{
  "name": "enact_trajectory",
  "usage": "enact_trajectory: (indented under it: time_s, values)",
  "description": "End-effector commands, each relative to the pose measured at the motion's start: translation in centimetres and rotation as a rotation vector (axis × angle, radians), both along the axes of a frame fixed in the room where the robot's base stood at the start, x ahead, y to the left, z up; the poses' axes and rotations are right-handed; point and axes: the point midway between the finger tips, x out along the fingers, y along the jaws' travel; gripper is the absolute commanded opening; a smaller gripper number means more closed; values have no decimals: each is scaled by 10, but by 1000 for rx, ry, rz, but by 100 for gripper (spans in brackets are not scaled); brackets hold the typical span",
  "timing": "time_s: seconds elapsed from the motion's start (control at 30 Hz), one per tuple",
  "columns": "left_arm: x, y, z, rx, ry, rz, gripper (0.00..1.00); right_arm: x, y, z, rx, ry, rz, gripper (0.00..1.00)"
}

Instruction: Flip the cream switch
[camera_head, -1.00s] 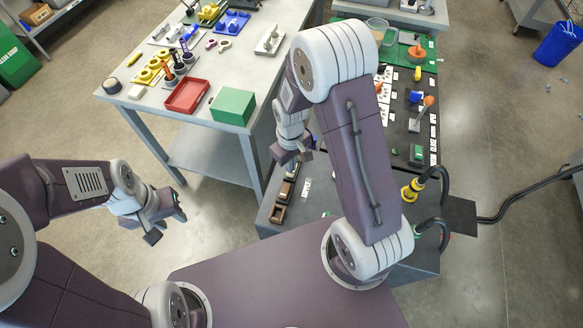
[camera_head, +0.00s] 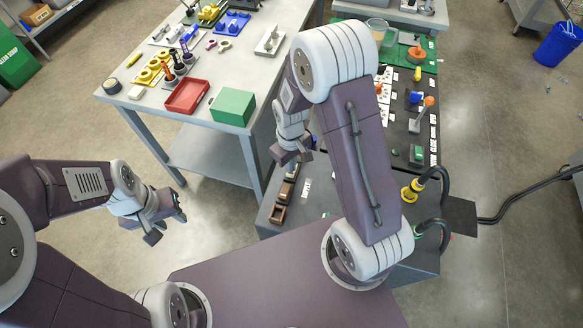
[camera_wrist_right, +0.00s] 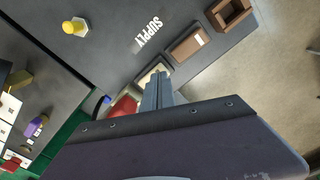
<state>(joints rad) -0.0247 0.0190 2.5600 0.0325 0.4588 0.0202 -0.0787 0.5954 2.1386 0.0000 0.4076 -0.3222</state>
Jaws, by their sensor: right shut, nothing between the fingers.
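The cream switch (camera_wrist_right: 151,73) is in a row of rockers on the dark cart panel, beside the SUPPLY lettering. In the right wrist view, my right gripper (camera_wrist_right: 158,80) is shut and empty, its fingertips over the cream switch and partly covering it. I cannot tell whether they touch it. In the head view, my right gripper (camera_head: 296,158) points down over the near end of the cart, and the arm hides much of the panel. My left gripper (camera_head: 167,227) is open and empty over the floor at the left, away from the cart.
A red rocker (camera_wrist_right: 124,107) and a brown rocker (camera_wrist_right: 187,46) flank the cream one. An open brown box (camera_wrist_right: 230,14) ends the row. A yellow knob (camera_wrist_right: 74,27) stands on the panel. A grey table (camera_head: 205,127) with a red tray (camera_head: 187,96) and green box (camera_head: 232,106) is left of the cart.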

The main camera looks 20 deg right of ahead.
Motion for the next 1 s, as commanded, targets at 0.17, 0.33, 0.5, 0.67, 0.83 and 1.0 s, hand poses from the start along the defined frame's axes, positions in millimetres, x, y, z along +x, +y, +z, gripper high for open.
enact_trajectory:
  time_s: [0.17, 0.33, 0.5, 0.67, 0.83, 1.0]
  values:
    - [0, 0, 0, 0, 0, 0, 36, 0, 0, 0, 0, 0, 0, 0]
    - [0, 0, 0, 0, 0, 0, 36, 0, 0, 0, 0, 0, 0, 0]
    - [0, 0, 0, 0, 0, 0, 36, 0, 0, 0, 0, 0, 0, 0]
    - [0, 0, -2, 0, 0, 0, 36, 0, 0, -2, 0, 0, 0, 0]
    - [0, 0, -4, 0, 0, 0, 36, 0, 0, -5, 0, 0, 0, 0]
    - [0, 0, -5, 0, 0, 0, 36, 0, 0, -7, 0, 0, 0, 0]
